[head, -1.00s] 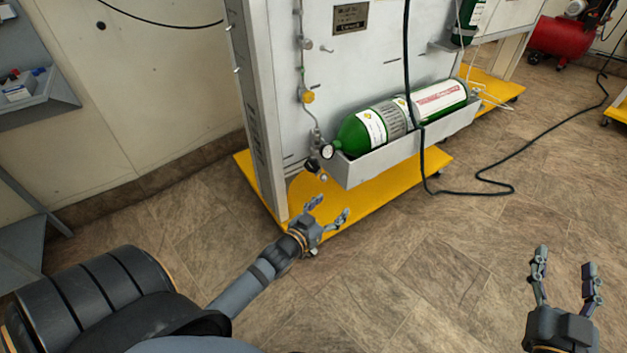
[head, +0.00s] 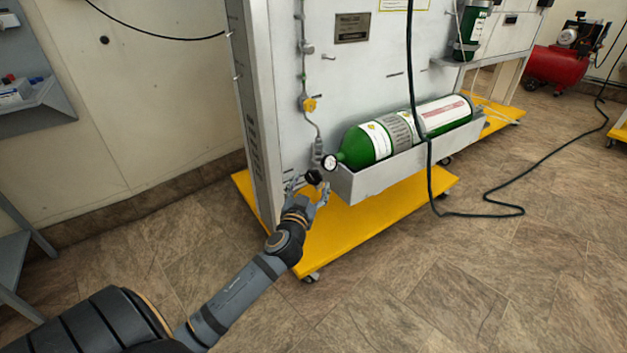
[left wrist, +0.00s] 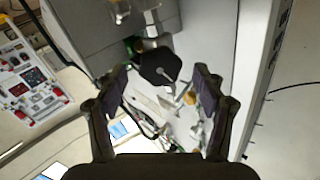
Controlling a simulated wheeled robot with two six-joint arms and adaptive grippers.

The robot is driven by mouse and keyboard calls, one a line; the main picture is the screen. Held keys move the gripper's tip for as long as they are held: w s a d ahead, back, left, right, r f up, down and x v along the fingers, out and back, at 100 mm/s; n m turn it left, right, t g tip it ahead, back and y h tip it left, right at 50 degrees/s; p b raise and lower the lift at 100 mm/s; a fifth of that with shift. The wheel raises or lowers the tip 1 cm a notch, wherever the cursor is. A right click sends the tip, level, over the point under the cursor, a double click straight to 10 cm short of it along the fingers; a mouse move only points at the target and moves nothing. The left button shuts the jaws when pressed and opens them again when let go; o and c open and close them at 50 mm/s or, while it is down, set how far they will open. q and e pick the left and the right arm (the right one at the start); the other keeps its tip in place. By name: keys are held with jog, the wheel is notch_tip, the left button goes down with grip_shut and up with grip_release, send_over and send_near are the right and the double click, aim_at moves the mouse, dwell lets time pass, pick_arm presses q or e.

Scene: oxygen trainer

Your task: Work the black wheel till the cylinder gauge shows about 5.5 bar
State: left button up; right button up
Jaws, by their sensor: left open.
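The black wheel (head: 314,177) sits at the valve end of the green cylinder (head: 398,132), low on the panel. I cannot tell whether the fingers touch the wheel. My right gripper is out of view.
The cylinder lies in a grey trough (head: 400,170) above a yellow wheeled base (head: 370,222). A yellow-knobbed valve (head: 309,105) sits on the pipe above the wheel. A black hose (head: 428,170) hangs before the trough and runs over the floor.

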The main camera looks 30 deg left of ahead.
aim_at(313, 179)
pick_arm(q)
jog(key=shift+x, duration=1.8)
jog(key=c, duration=1.2)
jog(key=shift+o, duration=0.2)
jog(key=shift+r+m+p, duration=0.1)
jog(key=shift+m+p, duration=0.65)
jog(key=shift+m, duration=0.75)
jog(key=shift+m+p, duration=0.7)
jog(key=shift+m, duration=1)
